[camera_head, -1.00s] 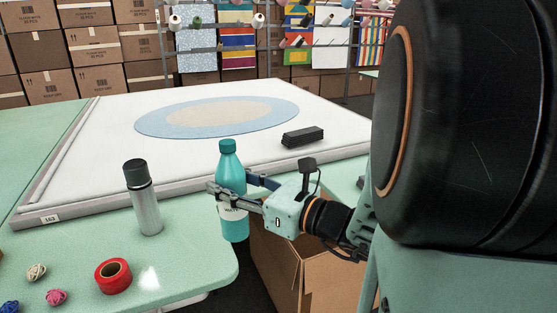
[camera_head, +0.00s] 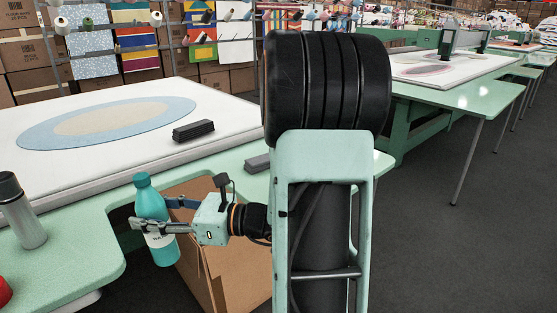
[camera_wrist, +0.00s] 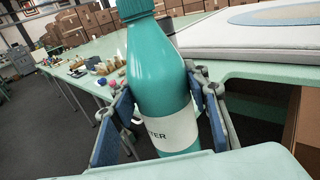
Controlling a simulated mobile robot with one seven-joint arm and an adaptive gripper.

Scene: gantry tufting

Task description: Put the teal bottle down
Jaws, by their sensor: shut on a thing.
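The teal bottle (camera_head: 152,207) with a white label is upright between the fingers of my gripper (camera_head: 160,216), left of centre in the head view. In the wrist view the teal bottle (camera_wrist: 162,75) fills the middle, with one blue finger pad of my gripper (camera_wrist: 158,122) on each side. My gripper is shut on the bottle.
The green table (camera_head: 75,262) has free room at its front left. A grey flask (camera_head: 24,215) stands there, with a red roll (camera_head: 4,291) at the left edge. A white tufting frame (camera_head: 222,110) carries a black block (camera_head: 193,131). Grey floor lies open at right.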

